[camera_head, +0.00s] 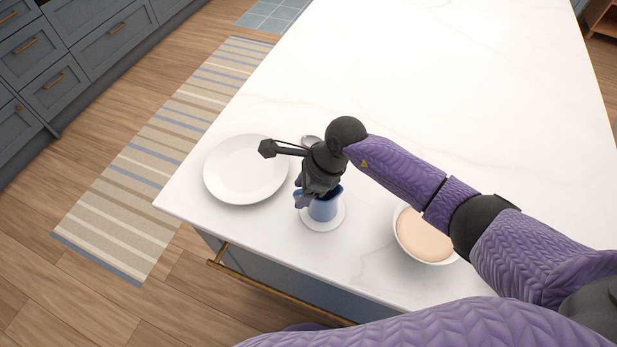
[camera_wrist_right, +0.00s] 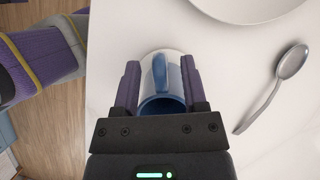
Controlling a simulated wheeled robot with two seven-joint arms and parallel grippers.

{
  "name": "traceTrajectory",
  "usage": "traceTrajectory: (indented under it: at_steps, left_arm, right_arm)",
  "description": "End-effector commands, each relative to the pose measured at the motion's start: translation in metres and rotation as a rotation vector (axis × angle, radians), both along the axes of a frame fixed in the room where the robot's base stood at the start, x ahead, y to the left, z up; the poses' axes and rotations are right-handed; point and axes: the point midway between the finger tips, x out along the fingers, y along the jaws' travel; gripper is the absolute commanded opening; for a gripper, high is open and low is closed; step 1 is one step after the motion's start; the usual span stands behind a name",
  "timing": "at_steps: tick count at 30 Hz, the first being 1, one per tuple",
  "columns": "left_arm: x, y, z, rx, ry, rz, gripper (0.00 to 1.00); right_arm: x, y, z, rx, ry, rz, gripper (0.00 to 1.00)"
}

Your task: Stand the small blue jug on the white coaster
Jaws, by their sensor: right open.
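The small blue jug (camera_head: 323,209) stands upright on the white coaster (camera_head: 337,221) near the counter's front edge. In the right wrist view the jug (camera_wrist_right: 161,104) shows from above, its handle pointing to the top of the picture, with part of the coaster (camera_wrist_right: 147,62) beyond it. My right gripper (camera_head: 306,200) is over the jug from above. Its two purple fingers (camera_wrist_right: 160,80) are apart on either side of the jug, and I cannot tell whether they touch it. The gripper hides the jug's upper part in the head view. My left gripper is not in view.
A white plate (camera_head: 245,170) lies left of the jug, and a spoon (camera_wrist_right: 278,85) lies near it. A bowl with beige contents (camera_head: 424,236) stands to the right, under my right arm. The white counter (camera_head: 430,90) is clear toward the back.

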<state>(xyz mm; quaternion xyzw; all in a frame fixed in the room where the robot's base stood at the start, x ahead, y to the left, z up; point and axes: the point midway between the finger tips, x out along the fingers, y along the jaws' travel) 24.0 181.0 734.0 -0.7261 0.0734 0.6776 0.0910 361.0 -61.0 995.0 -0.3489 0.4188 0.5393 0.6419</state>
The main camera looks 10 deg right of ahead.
Motion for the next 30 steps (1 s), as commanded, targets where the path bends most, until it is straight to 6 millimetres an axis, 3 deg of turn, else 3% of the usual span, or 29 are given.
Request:
traceTrajectory:
  at_steps: [9, 15, 30]
  left_arm:
    - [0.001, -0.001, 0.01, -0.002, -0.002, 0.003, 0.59]
    - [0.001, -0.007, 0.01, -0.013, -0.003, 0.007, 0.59]
    - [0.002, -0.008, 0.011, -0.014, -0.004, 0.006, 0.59]
  right_arm:
    - [-0.004, -0.03, 0.068, -0.004, -0.006, 0.001, 0.55]
    - [-0.007, -0.045, 0.102, -0.002, -0.004, -0.001, 0.55]
    - [-0.008, -0.047, 0.108, 0.0, -0.001, 0.001, 0.55]
